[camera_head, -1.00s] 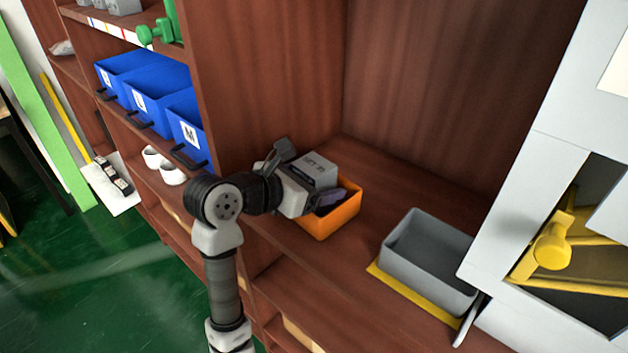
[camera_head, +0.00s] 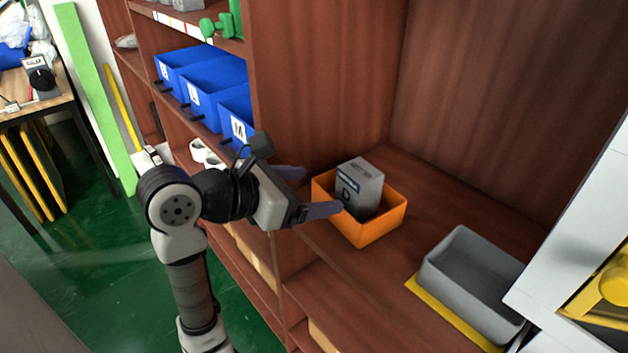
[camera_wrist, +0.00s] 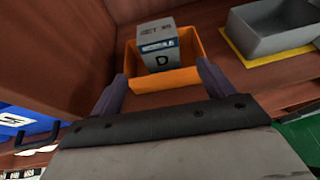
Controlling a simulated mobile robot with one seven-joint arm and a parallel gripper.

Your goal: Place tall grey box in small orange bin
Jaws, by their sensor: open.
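The tall grey box (camera_head: 358,187) stands inside the small orange bin (camera_head: 372,231) on the brown shelf, leaning slightly, with its lower part hidden by the bin wall. In the wrist view the grey box (camera_wrist: 157,47) shows a "D" on its label and sits in the orange bin (camera_wrist: 184,76). My gripper (camera_head: 322,192) is open and empty, to the left of the bin, apart from the box. In the wrist view the two fingers of my gripper (camera_wrist: 160,84) are spread wide in front of the bin's near wall.
A grey bin (camera_head: 468,278) on a yellow base (camera_head: 443,312) stands to the right on the same shelf. Blue bins (camera_head: 217,92) fill the shelf to the left. A brown upright panel (camera_head: 300,85) separates the compartments. Bare shelf lies between the orange and grey bins.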

